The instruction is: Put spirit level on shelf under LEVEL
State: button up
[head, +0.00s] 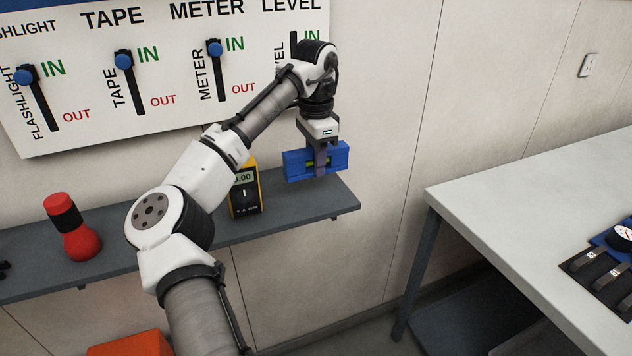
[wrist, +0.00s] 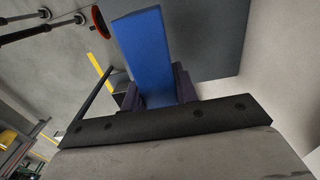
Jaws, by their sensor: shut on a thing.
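The blue spirit level (head: 300,165) is held in my gripper (head: 323,165), in front of the wall and at the right end of the grey shelf (head: 285,222). In the head view it lies roughly level and looks a little above the shelf; I cannot tell whether it touches. My gripper is shut around its middle. In the wrist view the blue level (wrist: 148,55) sticks out from between the dark fingers (wrist: 155,92). The word LEVEL (head: 291,6) is on the board above, and my arm partly covers the slot under it.
A yellow meter (head: 245,190) stands on the shelf just left of the level, partly behind my arm. A red flashlight (head: 75,230) stands further left. A white table (head: 540,220) with tools is at the right. The shelf's right end looks clear.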

aim_at(316, 193)
jog(key=shift+f+p, duration=0.45)
jog(key=shift+f, duration=2.35)
jog(key=shift+f, duration=0.1)
jog(key=o, duration=1.1)
notch_tip(316, 193, up, 12)
jog(key=shift+r+b, duration=0.1)
jog(key=shift+b, duration=0.35)
